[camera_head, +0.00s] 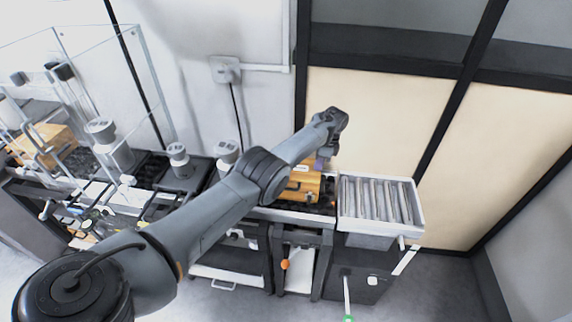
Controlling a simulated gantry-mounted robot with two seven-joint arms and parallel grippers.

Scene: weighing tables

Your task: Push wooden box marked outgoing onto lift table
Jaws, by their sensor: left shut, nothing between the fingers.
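A wooden box (301,187) with a pale label on top sits on the dark table surface in the middle. The label is too small to read. My left arm crosses in front and hides part of the box. My left gripper (324,160) is at the far right side of the box, pointing down, shut and empty. I cannot tell whether it touches the box. A roller-topped table with a white rim (419,208), which looks like the lift table, stands just right of the box. Its rollers are bare. My right gripper is out of view.
Another wooden box (42,142) is at the far left by clear glass panels (109,40). Grey cylindrical weights (178,158) stand between the boxes. A wall with a socket (225,70) is behind. Open floor lies right of the roller table.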

